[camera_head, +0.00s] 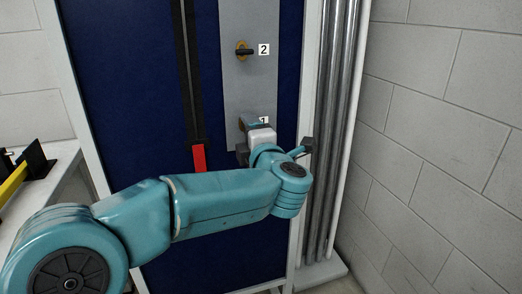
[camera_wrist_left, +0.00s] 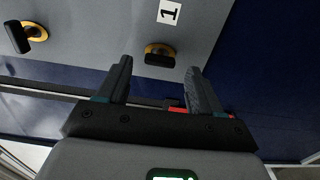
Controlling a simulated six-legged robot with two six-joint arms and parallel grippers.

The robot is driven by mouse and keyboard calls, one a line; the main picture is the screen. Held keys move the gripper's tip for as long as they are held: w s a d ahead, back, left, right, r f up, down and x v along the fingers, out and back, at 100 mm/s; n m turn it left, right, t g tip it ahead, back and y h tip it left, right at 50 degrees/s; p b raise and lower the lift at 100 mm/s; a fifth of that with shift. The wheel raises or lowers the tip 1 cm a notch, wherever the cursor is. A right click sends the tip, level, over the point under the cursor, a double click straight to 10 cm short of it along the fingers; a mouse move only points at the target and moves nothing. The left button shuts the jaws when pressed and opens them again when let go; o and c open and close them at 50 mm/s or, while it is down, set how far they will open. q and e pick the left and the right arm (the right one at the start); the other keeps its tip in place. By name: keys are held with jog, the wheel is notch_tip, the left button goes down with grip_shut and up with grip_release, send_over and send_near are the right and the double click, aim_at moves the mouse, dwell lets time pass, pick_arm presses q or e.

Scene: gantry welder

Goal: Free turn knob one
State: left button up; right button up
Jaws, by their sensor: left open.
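Knob one (camera_wrist_left: 160,54) is a black turn knob on a yellow-orange round base, on a grey panel beside the label "1" (camera_wrist_left: 169,11). In the wrist view it lies between and just beyond the tips of my left gripper (camera_wrist_left: 159,68), whose two fingers are apart and empty. In the head view my left gripper (camera_head: 254,124) is at the lower part of the panel and hides knob one; only part of its label shows. My right gripper is in neither view.
Knob two (camera_head: 243,50), beside label "2", is higher on the grey panel (camera_head: 235,90); a similar knob (camera_wrist_left: 25,35) shows at the wrist view's left. A red bar (camera_head: 199,158) hangs left of the panel. Vertical pipes (camera_head: 328,130) and a block wall (camera_head: 440,130) stand right.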

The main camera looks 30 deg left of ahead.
pick_arm(q)
jog(key=v, duration=1.4)
jog(key=shift+s+d+p, duration=0.2)
jog(key=shift+d+p, duration=0.05)
jog(key=shift+p, duration=0.2)
